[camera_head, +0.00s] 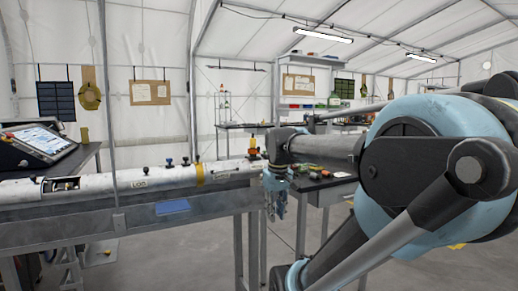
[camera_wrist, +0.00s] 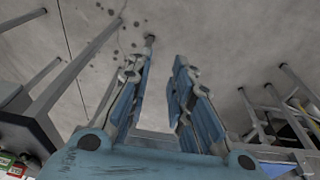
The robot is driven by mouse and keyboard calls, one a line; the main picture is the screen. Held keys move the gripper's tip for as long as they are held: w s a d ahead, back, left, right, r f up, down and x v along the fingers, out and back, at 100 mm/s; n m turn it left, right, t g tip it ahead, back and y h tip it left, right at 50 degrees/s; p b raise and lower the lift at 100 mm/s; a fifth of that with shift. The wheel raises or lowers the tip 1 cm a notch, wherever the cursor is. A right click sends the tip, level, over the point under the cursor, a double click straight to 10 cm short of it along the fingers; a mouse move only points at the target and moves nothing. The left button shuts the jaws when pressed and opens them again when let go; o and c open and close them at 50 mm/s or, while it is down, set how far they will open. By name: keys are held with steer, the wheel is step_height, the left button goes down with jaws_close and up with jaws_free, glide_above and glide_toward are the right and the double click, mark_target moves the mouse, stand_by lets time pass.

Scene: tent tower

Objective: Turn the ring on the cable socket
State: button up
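My gripper (camera_head: 274,205) hangs fingers-down past the right end of the workbench in the head view. In the wrist view its two blue fingers (camera_wrist: 165,58) stand apart with nothing between them, over bare floor. I cannot clearly pick out the cable socket or its ring in either view. A long white tube (camera_head: 125,181) lies along the workbench, to the left of my gripper. It carries a yellow band (camera_head: 199,174), small dark knobs (camera_head: 177,162) and an open cutout near its left end.
A tilted console (camera_head: 38,142) stands at the left. A second table (camera_head: 325,185) with small parts is beside my gripper. The floor (camera_head: 190,265) in front is partly clear.

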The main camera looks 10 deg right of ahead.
steer(key=w+r+n+g, duration=0.1)
steer(key=w+r+n, duration=0.4)
steer(key=w+r, duration=1.65)
step_height(320, 180, up, 12)
steer(key=n, duration=0.5)
glide_above(255, 150)
steer(key=s+d, duration=0.1)
steer(key=s, duration=0.2)
steer(key=shift+g, duration=0.4)
step_height(255, 150, down, 17)
steer(key=shift+d+f, duration=0.1)
jaws_close()
